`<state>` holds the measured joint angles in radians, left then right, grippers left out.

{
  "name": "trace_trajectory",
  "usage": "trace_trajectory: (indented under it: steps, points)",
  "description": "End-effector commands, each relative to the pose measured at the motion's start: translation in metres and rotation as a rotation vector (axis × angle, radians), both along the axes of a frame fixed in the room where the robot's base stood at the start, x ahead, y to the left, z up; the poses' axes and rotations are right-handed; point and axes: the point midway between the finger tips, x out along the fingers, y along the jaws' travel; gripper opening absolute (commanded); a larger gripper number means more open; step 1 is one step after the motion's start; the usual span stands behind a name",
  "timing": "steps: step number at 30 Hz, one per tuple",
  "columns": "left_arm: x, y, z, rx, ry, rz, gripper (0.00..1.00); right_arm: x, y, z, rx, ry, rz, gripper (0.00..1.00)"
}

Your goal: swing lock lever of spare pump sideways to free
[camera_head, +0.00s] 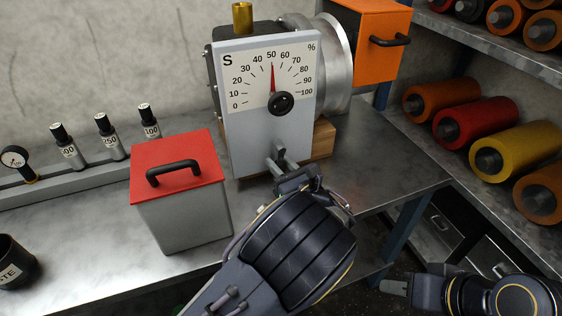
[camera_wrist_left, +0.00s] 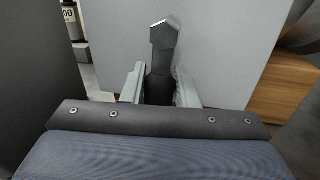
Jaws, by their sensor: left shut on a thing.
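The pump with a pale front panel (camera_head: 235,140) marked S stands at the back middle of the bench. Its percent dial has a red needle near 50 and a black knob (camera_head: 281,103). The lock lever (camera_wrist_left: 163,50) is a dark upright bar with a hexagonal end, low in front of the panel. My left gripper (camera_head: 278,160) is shut on the lever, and its fingers (camera_wrist_left: 160,88) lie on either side of it in the left wrist view. My right gripper (camera_head: 393,287) is low at the right, away from the pump; its jaw opening is unclear.
A grey box with a red lid (camera_head: 178,165) stands left of my left arm. Several labelled weights (camera_head: 107,135) and a gauge (camera_head: 15,158) line the back left. A dark waste cup (camera_head: 14,262) is at far left. Coloured rolls (camera_head: 478,122) fill the right shelf.

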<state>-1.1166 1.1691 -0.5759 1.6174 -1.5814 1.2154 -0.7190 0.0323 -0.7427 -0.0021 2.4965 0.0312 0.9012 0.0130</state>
Motion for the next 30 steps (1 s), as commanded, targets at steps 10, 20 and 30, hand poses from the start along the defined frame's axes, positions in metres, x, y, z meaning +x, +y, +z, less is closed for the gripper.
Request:
trace_trajectory:
  steps: [10,20,30]
  points:
    - [-0.005,0.011,0.007,0.246,0.101,0.000,0.00,0.000,0.000,0.038,0.000,0.000,0.000,0.36]
    - [-0.010,0.023,0.014,0.537,0.218,-0.001,0.00,0.000,0.000,0.075,0.000,0.000,0.000,0.36]
    - [-0.014,0.033,0.024,0.837,0.339,-0.001,0.00,0.000,0.000,0.110,0.000,0.000,0.000,0.36]
